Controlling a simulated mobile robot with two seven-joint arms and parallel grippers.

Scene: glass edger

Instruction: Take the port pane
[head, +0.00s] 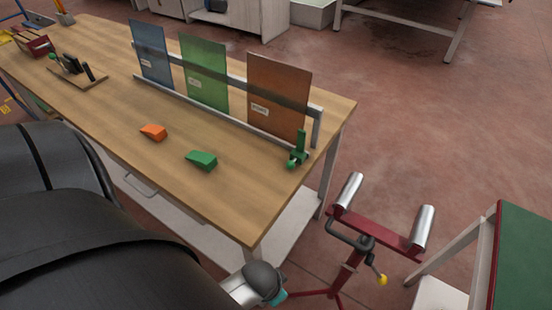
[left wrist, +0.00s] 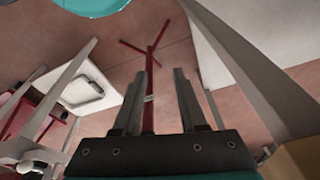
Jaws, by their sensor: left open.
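Three panes stand upright in a rack (head: 220,113) on the wooden table: a blue pane (head: 151,48), a green pane (head: 204,78) and a brown pane (head: 277,105) nearest the table's right end. In the head view only part of my left arm shows, low beside the table's near corner. My right gripper is not in view.
An orange block (head: 153,132), a green block (head: 201,160) and a green clamp-like piece (head: 298,150) are on the table (head: 120,122). A red roller stand (head: 378,236) stands off the table's right end, with a green-topped table (head: 525,260) farther right.

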